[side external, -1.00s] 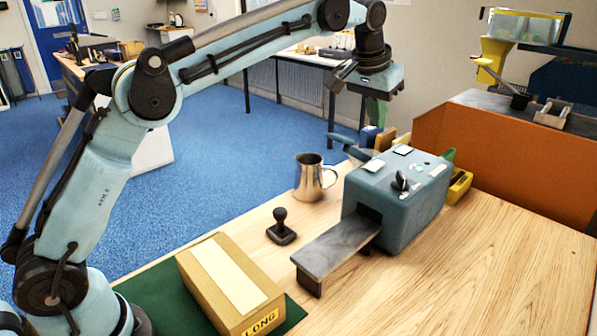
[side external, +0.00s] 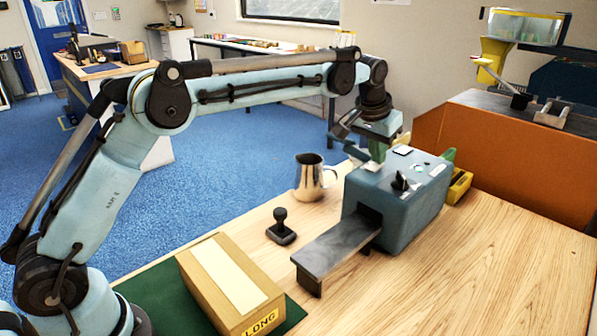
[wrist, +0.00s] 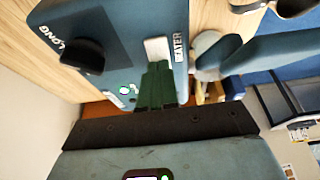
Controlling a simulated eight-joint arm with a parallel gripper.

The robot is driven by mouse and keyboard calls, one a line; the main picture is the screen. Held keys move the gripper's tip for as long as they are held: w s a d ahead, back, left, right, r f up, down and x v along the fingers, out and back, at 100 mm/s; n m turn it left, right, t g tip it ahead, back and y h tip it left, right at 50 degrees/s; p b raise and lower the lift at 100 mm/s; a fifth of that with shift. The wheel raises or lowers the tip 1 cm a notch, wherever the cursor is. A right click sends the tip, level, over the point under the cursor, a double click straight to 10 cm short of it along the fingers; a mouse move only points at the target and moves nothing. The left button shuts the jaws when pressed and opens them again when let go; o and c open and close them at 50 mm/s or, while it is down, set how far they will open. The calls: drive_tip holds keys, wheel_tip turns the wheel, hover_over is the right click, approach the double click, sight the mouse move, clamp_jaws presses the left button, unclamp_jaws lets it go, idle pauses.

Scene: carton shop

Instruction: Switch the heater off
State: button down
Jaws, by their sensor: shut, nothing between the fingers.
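The blue-grey machine (side external: 400,215) stands on the wooden bench, with a black knob (side external: 399,182) on top. In the wrist view the machine (wrist: 120,25) shows the knob (wrist: 82,56) beside the word LONG, and a white switch or plate (wrist: 157,47) beside lettering that reads "EATER", its first letter hidden. My gripper (side external: 378,158) is low over the machine's top, at its far left corner. Its green fingers (wrist: 157,68) are shut and empty, with tips at the white piece's near end. I cannot tell whether they touch it.
A metal jug (side external: 310,178) stands left of the machine, with a black hand stamp (side external: 281,226) nearer. A carton marked LONG (side external: 228,283) lies on a green mat (side external: 296,313). A grey lever (wrist: 275,52) sticks out beside the machine. The bench's right side is clear.

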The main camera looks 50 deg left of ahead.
drive_tip(key=shift+w+f, duration=0.2)
drive_tip(key=shift+f, duration=0.15)
drive_tip(key=shift+s, duration=0.1)
drive_tip(key=shift+s, duration=0.8)
drive_tip(key=w+v, duration=0.1)
drive_tip(key=v, duration=1.3)
drive_tip(key=shift+r, duration=0.3)
drive_tip(key=shift+w, duration=0.1)
